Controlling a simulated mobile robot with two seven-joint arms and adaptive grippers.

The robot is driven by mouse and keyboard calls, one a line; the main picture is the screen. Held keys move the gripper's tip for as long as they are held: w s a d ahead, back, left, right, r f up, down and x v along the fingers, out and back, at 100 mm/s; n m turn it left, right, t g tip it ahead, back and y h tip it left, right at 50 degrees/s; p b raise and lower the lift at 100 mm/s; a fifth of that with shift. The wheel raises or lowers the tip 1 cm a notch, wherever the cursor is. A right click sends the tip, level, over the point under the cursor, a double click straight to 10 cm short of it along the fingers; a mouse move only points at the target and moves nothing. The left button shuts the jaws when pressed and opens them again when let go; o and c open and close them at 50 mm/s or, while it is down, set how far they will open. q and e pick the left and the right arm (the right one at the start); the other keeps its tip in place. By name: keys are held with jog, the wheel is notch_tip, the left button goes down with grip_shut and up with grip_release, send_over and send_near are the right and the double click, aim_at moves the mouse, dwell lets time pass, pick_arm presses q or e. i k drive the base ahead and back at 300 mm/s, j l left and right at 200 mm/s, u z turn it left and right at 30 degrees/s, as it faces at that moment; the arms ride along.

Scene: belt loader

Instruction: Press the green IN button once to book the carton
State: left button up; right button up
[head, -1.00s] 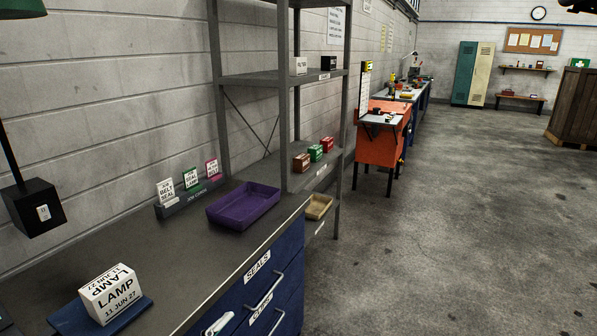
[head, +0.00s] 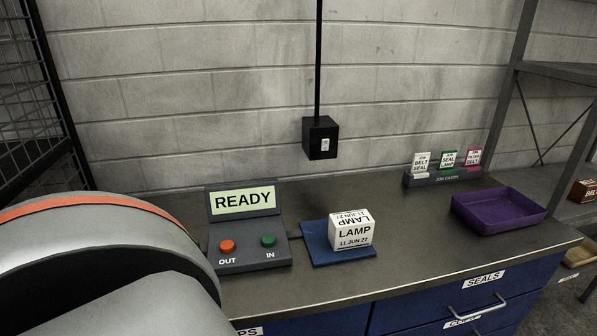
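The green IN button (head: 268,240) sits on the right of a dark console (head: 249,262) on the bench. An orange-red OUT button (head: 227,246) is to its left. The console's screen (head: 242,200) reads READY. A white carton (head: 352,235) marked LAMP, 11 JUN 27, rests on a blue pad (head: 318,246) just right of the console. A large grey and orange part of my own arm fills the lower left, close to the console's left side in the picture. Neither gripper is in view.
The dark bench top (head: 420,235) is clear right of the pad. A purple tray (head: 499,212) and a job card rack (head: 446,179) stand further right. A black box (head: 320,138) is on the wall behind. Drawers (head: 480,301) are below, a metal shelf at far right.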

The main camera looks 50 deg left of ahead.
aim_at(267, 241)
jog(key=l+u, duration=0.1)
jog(key=u, duration=0.4)
jog(key=l+u, duration=0.15)
jog(key=u, duration=0.35)
jog(key=j+u, duration=0.1)
jog(key=u, duration=0.3)
jog(key=i+j+u, duration=0.1)
jog(key=u, duration=0.3)
